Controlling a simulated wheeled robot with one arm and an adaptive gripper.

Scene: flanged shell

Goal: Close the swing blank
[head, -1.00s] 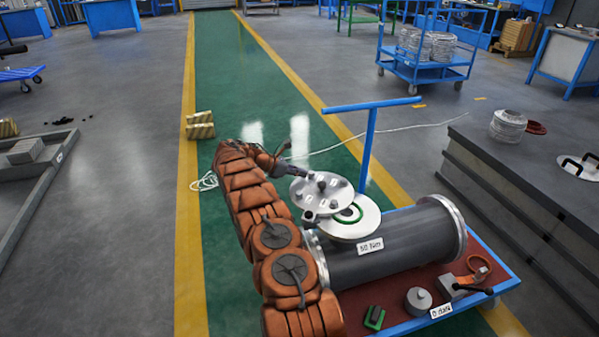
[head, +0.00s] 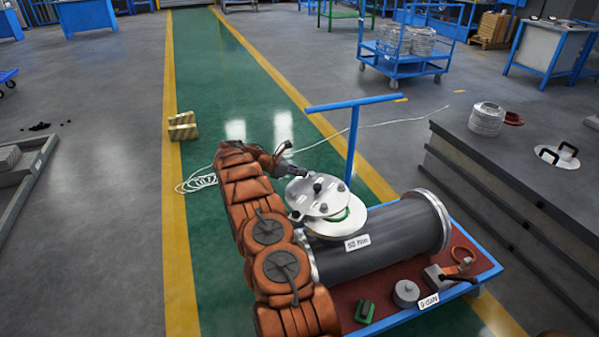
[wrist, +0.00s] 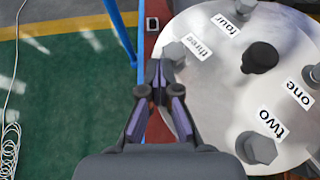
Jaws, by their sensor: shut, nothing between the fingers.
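The swing blank (head: 311,204) is a round pale metal plate with a dark knob (head: 318,187) and several grey bolts. In the head view it sits above the nozzle flange (head: 361,226), offset to the upper left, and covers much of it. In the wrist view the blank (wrist: 216,84) carries labels one, two, three and four. My gripper (wrist: 163,77) is shut and empty, its tips at the blank's left edge beside the bolt near label three. I cannot tell whether they touch.
The grey pipe shell (head: 385,240) lies on a red-topped cart with a blue upright handle (head: 353,145) behind the blank. A grey weight (head: 405,292), a green block (head: 364,310) and an orange-handled tool (head: 455,275) lie at the front. A grey stepped block (head: 520,170) stands right.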

